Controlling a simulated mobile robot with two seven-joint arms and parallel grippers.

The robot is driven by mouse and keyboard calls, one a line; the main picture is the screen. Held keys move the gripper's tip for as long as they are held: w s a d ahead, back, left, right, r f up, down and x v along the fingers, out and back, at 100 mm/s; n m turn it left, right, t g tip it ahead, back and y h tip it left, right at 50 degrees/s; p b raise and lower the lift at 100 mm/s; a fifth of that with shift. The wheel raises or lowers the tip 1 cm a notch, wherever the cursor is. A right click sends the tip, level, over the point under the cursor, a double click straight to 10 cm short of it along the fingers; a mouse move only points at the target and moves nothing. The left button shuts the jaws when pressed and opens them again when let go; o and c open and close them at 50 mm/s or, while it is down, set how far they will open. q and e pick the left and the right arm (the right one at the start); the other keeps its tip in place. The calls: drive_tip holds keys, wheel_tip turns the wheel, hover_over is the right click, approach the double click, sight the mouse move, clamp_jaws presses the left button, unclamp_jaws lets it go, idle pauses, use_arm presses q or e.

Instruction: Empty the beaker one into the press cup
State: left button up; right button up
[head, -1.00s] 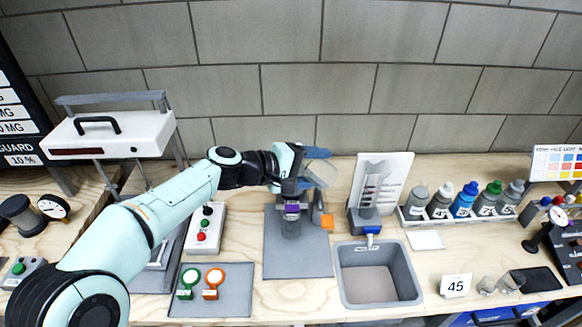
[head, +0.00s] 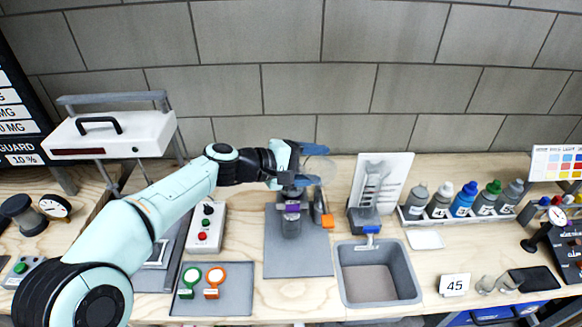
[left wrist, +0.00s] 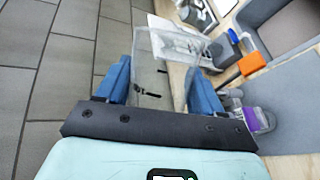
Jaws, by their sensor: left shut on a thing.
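My left gripper (head: 314,166) is shut on a clear beaker (left wrist: 165,62). The beaker sits between the two blue fingers in the left wrist view, and its faint clear outline (head: 325,172) shows at the fingertips in the head view. It looks tilted and is held above the bench. I cannot tell whether anything is in it. Below the gripper, a clear cup with a purple band (head: 291,222), apparently the press cup, stands on a grey mat (head: 297,262). It also shows at the right of the left wrist view (left wrist: 258,120). My right gripper is out of view.
An orange-tipped part (head: 327,221) stands right of the cup. A grey sink (head: 377,285) and a rack of bottles (head: 455,218) lie farther right. A button box (head: 206,228) and a tray with green and orange tools (head: 235,302) stand to the left.

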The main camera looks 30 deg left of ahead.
use_arm(q)
drive_tip(key=shift+w+d+r, duration=0.1)
drive_tip(key=shift+r, duration=0.05)
drive_tip(key=shift+a, duration=0.2)
drive_tip(key=shift+r, duration=0.1)
drive_tip(key=shift+d+n, duration=0.1)
drive_tip(key=shift+n, duration=0.2)
drive_tip(key=shift+a+r+h+p, duration=0.15)
drive_tip(key=shift+a+h+p, duration=0.05)
drive_tip(key=shift+h+p, duration=0.15)
drive_tip(key=shift+d+r, duration=0.1)
